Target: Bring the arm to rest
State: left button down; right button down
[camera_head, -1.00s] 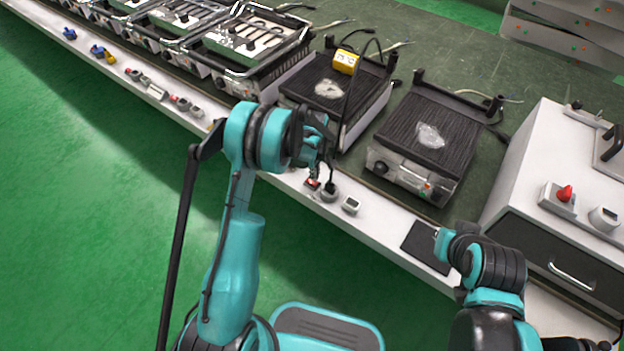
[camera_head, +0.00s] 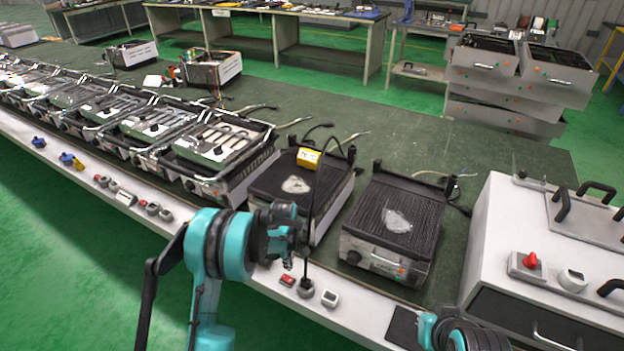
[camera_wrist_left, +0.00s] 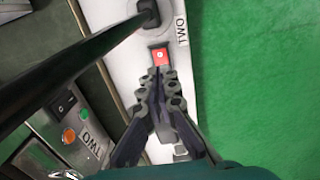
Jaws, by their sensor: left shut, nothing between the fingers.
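My left arm (camera_head: 238,245) comes in from the lower left in the head view, bent at its teal and black wrist. My left gripper (camera_head: 292,252) is over the white front edge of the bench. In the left wrist view, the left gripper (camera_wrist_left: 160,88) has its fingers together with nothing between them. Its tips point toward a small red switch (camera_wrist_left: 160,57), which also shows in the head view (camera_head: 287,280). My right arm (camera_head: 462,334) is at the bottom edge of the head view, and its fingers cannot be made out.
A black cable stand (camera_head: 306,287) rises close beside the left gripper. Two grills (camera_head: 392,222) (camera_head: 325,195) stand behind it, one with a yellow block (camera_head: 308,158) on it. A white cabinet (camera_head: 490,235) stands at right. Green floor is open at lower left.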

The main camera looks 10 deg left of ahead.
pick_arm(q)
jog(key=s+r+m+t, duration=0.2)
jog(key=s+r+m, duration=0.15)
jog(key=r, duration=0.65)
jog(key=s+r+m+t, duration=0.1)
jog(key=s+r+m, duration=0.1)
jog(key=s+r, duration=0.5)
jog(key=s+r+m+t, duration=0.2)
jog(key=s+r+m, duration=0.2)
jog(key=s, duration=0.3)
jog(key=s+r+m+t, duration=0.2)
jog(key=s+r+m, duration=0.1)
jog(key=s, duration=0.5)
jog(key=shift+s+r+m, duration=0.2)
jog(key=shift+r+m, duration=0.15)
jog(key=shift+m, duration=0.4)
